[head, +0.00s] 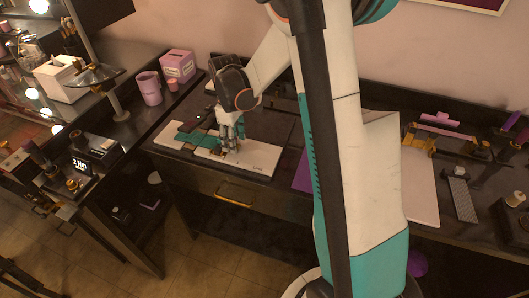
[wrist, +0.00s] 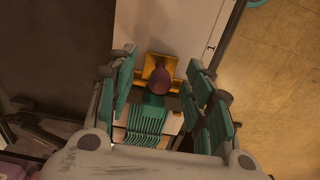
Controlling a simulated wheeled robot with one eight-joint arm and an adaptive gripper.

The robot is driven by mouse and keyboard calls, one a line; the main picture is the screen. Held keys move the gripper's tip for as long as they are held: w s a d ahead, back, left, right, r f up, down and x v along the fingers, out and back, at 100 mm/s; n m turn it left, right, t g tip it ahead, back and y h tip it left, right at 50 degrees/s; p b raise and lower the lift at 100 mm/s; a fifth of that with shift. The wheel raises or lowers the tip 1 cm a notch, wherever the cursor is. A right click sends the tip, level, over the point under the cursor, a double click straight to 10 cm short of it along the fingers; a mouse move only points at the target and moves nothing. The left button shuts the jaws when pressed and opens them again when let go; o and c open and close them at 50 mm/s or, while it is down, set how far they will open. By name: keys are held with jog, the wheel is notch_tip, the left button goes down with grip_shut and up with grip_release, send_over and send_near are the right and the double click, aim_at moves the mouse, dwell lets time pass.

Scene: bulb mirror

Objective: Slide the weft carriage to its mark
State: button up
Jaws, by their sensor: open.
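In the wrist view, a dark purple knob (wrist: 162,77) stands on a brass-yellow plate (wrist: 157,64), apparently the weft carriage. A teal ribbed piece (wrist: 147,117) lies just below the knob in that picture. My gripper (wrist: 159,60) is open, with one finger on each side of the knob and visible gaps between. In the head view, my gripper (head: 231,147) points down over a white board (head: 262,161) with teal parts (head: 197,137) on its left. The fingers mostly hide the carriage there. I cannot make out its mark.
The board lies on a dark table with a drawer handle (head: 236,193) at its front. A purple cup (head: 149,88) and a pink box (head: 178,66) stand behind, to the left. A brass-and-purple stand (head: 437,130) and a grey block (head: 462,199) are at the right.

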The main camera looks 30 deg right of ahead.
jog(key=shift+r+p, duration=2.25)
jog(key=shift+r, duration=1.25)
jog(key=shift+s+a+r, duration=0.1)
jog(key=shift+s+r, duration=0.05)
jog(key=shift+r, duration=0.25)
jog(key=s+a+r+m+t, duration=0.3)
jog(key=s+a+r, duration=0.1)
jog(key=s+r, duration=0.6)
jog(key=s+a+r+m+t, duration=0.1)
jog(key=s+m+t, duration=0.1)
jog(key=s, duration=0.4)
jog(key=s+a+r+m+t, duration=0.1)
jog(key=s+r+m+t, duration=0.1)
jog(key=s, duration=0.4)
jog(key=shift+a+m+b, duration=0.3)
jog(key=shift+a+b, duration=0.05)
jog(key=shift+a, duration=0.05)
